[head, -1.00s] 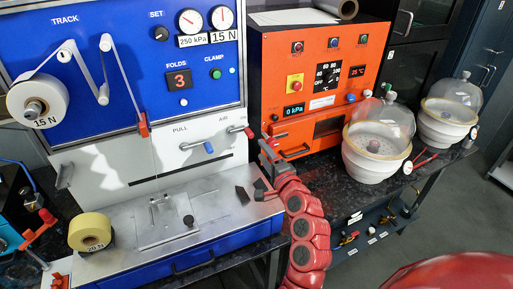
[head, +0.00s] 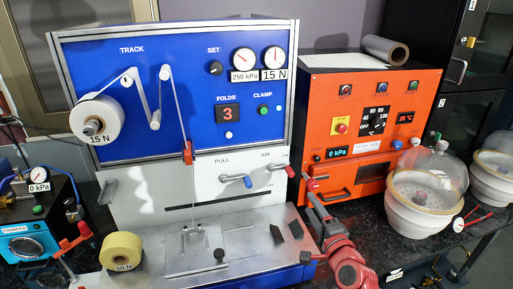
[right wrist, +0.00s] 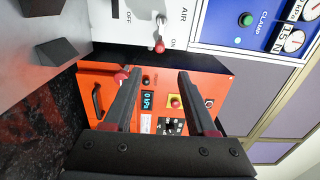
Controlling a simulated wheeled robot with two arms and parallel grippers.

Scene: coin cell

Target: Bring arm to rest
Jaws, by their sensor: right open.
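My right arm (head: 343,262), red with dark joints, comes up from the bottom of the head view. Its gripper (head: 311,183) is at the right front edge of the blue and white machine, in front of the orange unit. In the right wrist view the two dark fingers of this gripper (right wrist: 155,78) stand wide apart with nothing between them. The red-tipped AIR lever (head: 288,171) is just beyond the fingers and appears apart from them. It also shows at the top of the right wrist view (right wrist: 160,46).
The blue machine (head: 200,60) has a steel deck with dark blocks (head: 292,230). The orange unit (head: 340,90) stands behind my right gripper. Glass-domed vessels (head: 425,205) stand at the right. A yellow roll (head: 121,250) and a small teal device (head: 25,245) are at the left.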

